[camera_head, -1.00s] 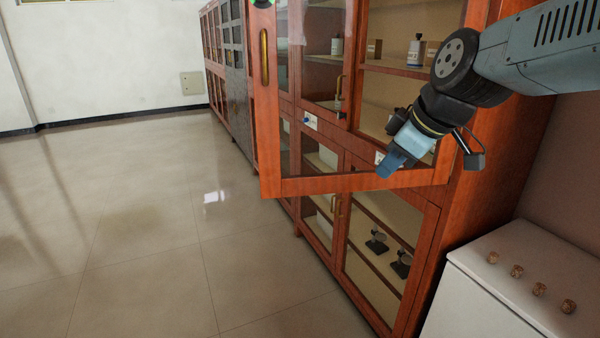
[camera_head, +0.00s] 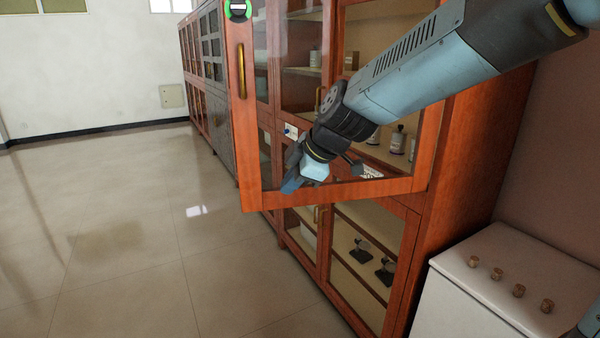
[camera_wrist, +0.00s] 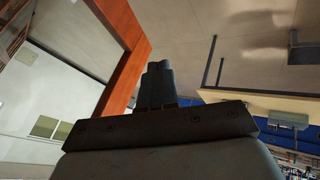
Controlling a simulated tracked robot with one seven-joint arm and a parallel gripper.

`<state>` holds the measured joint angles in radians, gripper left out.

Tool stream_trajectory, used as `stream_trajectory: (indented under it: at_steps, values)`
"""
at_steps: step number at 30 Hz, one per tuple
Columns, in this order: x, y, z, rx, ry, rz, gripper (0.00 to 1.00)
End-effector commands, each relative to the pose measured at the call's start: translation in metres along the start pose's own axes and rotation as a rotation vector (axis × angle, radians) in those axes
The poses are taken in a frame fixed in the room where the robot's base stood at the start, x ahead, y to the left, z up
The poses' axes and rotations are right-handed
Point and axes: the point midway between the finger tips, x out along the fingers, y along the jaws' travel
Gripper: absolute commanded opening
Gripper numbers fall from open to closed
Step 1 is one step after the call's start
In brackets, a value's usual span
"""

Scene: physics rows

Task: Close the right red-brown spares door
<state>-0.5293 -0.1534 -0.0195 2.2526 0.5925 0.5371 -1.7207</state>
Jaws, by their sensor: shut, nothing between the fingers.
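The red-brown door (camera_head: 245,130) is a glazed wooden frame with a brass vertical handle (camera_head: 241,70) on its left stile. It stands swung open, out from the upper part of the cabinet. My gripper (camera_head: 290,185) is shut and empty, in front of the door's glass near its lower left corner. My forearm crosses in front of the door from the upper right. In the wrist view, my shut fingers (camera_wrist: 157,85) are beside the door's wooden frame (camera_wrist: 122,65), with glass to the left. I cannot tell whether they touch the door.
The cabinet (camera_head: 470,150) has shelves with bottles and boxes behind the open door. Lower glazed doors (camera_head: 365,245) look shut. A white unit (camera_head: 480,290) with several small brown knobs stands at the right. The tiled floor (camera_head: 120,240) at left is clear.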

Motion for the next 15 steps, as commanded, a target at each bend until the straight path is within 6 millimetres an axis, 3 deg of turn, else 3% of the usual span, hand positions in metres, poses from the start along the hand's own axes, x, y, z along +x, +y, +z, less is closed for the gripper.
stream_trajectory:
  at_steps: [7,15]
  values:
    - [0.04,-0.001,0.0,0.0,-0.001,-0.003,0.0]
    - [0.053,0.028,-0.001,-0.001,0.0,0.001,0.0]
